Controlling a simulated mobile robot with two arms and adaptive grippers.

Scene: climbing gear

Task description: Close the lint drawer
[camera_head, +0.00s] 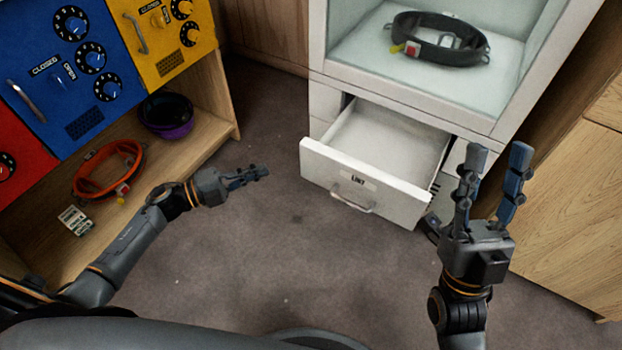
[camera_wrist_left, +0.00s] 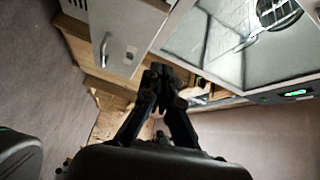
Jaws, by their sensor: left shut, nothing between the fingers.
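The lint drawer (camera_head: 369,173) is white, labelled "LINT", and stands pulled out from the lower part of the white cabinet (camera_head: 400,100). It looks empty inside. Its metal handle (camera_head: 351,201) is on the front face. My left gripper (camera_head: 256,174) is shut and empty, to the left of the drawer front and apart from it. Its shut fingers also show in the left wrist view (camera_wrist_left: 158,78). My right gripper (camera_head: 497,165) is open and empty, with fingers pointing up, to the right of the drawer.
A glass-walled compartment above the drawer holds a dark harness belt (camera_head: 440,38). Open floor (camera_head: 270,240) lies before the drawer.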

